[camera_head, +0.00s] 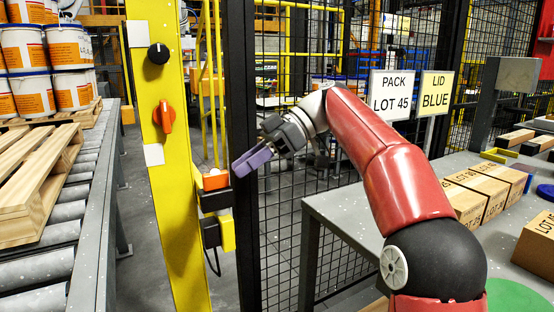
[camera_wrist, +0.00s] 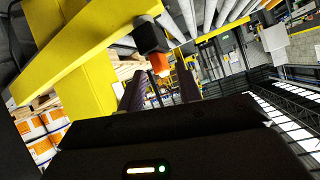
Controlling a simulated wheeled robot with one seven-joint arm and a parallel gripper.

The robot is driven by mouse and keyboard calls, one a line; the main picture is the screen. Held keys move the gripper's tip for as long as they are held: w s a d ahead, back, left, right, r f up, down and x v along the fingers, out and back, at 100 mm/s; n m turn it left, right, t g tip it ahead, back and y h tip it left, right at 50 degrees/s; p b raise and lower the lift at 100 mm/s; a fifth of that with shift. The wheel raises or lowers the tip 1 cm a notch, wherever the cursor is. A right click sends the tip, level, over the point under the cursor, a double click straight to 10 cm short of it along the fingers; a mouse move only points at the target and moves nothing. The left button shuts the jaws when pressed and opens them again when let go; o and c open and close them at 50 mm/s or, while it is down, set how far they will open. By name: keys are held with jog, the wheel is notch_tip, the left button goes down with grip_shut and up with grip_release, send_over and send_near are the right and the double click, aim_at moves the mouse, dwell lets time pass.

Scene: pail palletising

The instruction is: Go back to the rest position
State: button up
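My gripper (camera_head: 252,160) is at the end of my red arm, held in the air just right of the yellow post (camera_head: 176,220). Its purple fingers point left, close to the small box with an orange top (camera_head: 215,181) on the post; whether they touch cannot be told. In the wrist view the two purple fingers of my gripper (camera_wrist: 160,92) stand apart with a gap between them, and nothing is held. An orange-red part (camera_wrist: 160,63) on a black box shows beyond that gap.
A grey table (camera_head: 345,215) with cartons (camera_head: 467,206) lies under and right of my arm. A mesh fence with a black upright (camera_head: 240,100) stands behind the gripper. At left, a roller conveyor (camera_head: 40,270) bears pallets (camera_head: 35,185) and white-orange pails (camera_head: 70,90). Signs read "PACK LOT 45" (camera_head: 389,94) and "LID BLUE" (camera_head: 436,92).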

jog(key=s+d+f+m+t+h, duration=1)
jog(key=s+d+f+m, duration=1)
jog(key=s+d+f, duration=0.2)
notch_tip(320, 180, down, 2)
jog(key=shift+s+d+m+t+h, duration=0.2)
jog(key=shift+d+m+t+h, duration=0.15)
jog(key=shift+d, duration=0.35)
